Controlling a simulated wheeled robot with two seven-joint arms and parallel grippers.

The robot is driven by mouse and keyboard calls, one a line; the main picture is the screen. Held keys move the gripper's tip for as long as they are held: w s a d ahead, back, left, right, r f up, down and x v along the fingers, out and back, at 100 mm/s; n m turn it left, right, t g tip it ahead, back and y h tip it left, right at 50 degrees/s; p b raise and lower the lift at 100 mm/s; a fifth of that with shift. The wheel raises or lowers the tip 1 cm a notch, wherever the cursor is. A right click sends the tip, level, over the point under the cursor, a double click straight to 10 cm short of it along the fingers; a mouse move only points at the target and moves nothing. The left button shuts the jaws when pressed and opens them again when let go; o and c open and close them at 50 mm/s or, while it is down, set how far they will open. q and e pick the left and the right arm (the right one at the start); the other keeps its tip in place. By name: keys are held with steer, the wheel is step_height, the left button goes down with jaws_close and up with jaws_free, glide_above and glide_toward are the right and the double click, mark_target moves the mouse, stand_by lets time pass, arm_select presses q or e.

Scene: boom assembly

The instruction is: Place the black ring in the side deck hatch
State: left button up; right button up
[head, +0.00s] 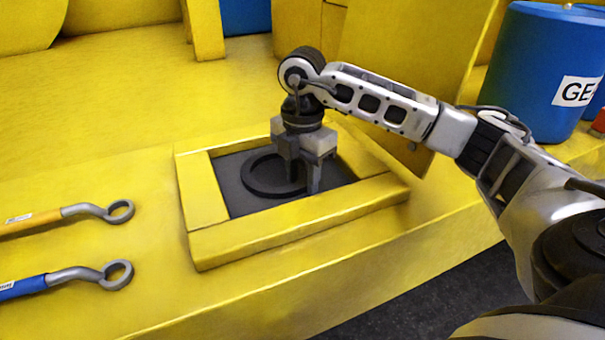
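The black ring (262,190) lies flat on the dark floor of the side deck hatch (201,190), a square recess with a raised yellow frame. My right gripper (303,182) points straight down into the hatch at the right side of the ring. Its fingers are apart, one by the inside of the ring and one near its right edge. They hide the right part of the ring, so I cannot tell whether they touch it. My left gripper is out of view.
A yellow-handled ring wrench (80,212) and a blue-handled one (75,276) lie on the deck at left. An upright yellow panel (410,50) stands behind the hatch. A blue barrel (540,75) stands at back right. The deck behind the wrenches is clear.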

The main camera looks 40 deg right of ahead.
step_height(320, 180, up, 12)
steer(key=p, duration=0.1)
stand_by(0.4)
steer(key=shift+s, duration=0.15)
